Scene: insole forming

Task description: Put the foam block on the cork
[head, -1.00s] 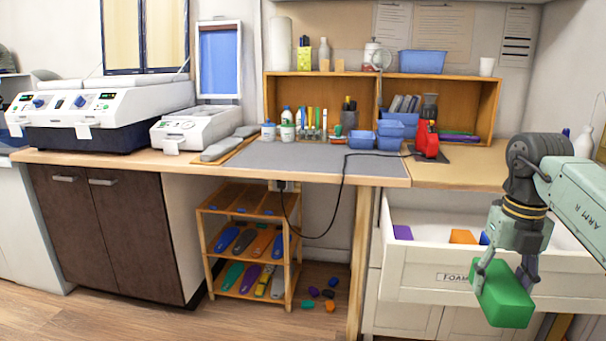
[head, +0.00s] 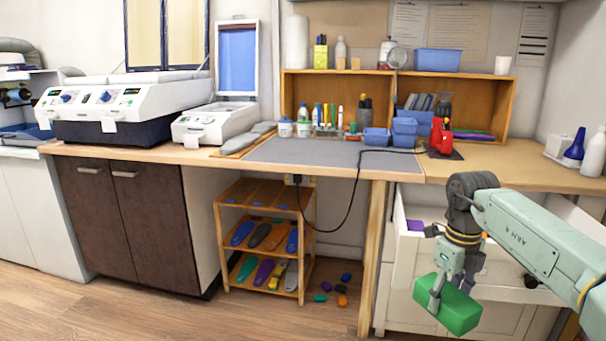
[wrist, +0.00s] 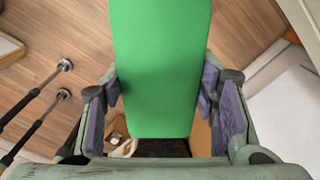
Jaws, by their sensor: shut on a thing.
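The green foam block (head: 458,309) hangs from my gripper (head: 449,292), in front of the open white drawer and below bench height. In the wrist view the green block (wrist: 162,70) sits between the two finger pads of my gripper (wrist: 162,95), which are shut on its sides. The block is tilted in the head view. I cannot pick out the cork for certain; a thin tan sheet (head: 231,153) under grey insoles on the bench could be it.
The open drawer (head: 408,262) holds a purple block (head: 414,225); my arm hides much of it. The grey mat (head: 310,153) on the bench is mostly clear. A black cable hangs over the bench front. A low shelf (head: 223,205) with insoles stands beneath, with small pieces on the floor.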

